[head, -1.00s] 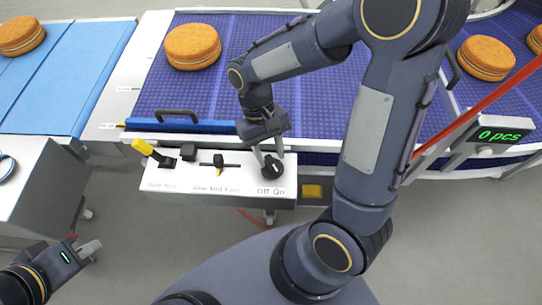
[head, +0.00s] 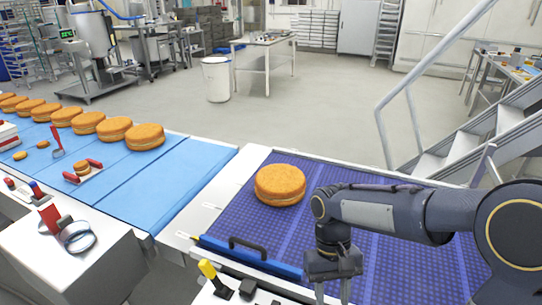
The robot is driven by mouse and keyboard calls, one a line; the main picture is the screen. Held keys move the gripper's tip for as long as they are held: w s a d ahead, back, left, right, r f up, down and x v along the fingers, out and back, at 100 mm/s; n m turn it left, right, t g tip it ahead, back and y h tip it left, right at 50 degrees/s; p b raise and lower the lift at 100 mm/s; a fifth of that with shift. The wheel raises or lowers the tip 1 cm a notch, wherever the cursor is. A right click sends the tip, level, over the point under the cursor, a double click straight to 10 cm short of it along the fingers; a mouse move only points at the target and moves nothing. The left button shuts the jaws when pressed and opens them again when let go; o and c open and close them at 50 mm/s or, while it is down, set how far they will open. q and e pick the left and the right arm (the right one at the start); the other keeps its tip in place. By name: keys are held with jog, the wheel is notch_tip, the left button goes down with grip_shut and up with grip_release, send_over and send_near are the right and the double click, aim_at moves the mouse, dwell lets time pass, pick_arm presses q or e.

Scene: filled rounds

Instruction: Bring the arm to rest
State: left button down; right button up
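My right arm comes in from the right over the purple conveyor belt (head: 395,262). Its gripper (head: 333,291) points down at the bottom edge of the head view, just right of the blue bar's end. Its two fingers are apart, with no object seen between them. The tips are at or past the picture's edge, so what lies below them is hidden. My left arm and gripper are out of view.
A filled round cake (head: 280,185) lies on the purple belt, behind my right gripper. A yellow-topped lever (head: 208,270) stands left. More rounds (head: 145,136) line the light-blue belt. Metal stairs (head: 480,140) stand right.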

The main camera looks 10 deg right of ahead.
jog(key=s+d+r+m+t+y, duration=0.1)
jog(key=s+r+t, duration=0.4)
jog(key=s+t, duration=0.5)
jog(key=shift+d+r+y, duration=0.25)
jog(key=shift+d+y, duration=0.35)
jog(key=shift+y, duration=0.8)
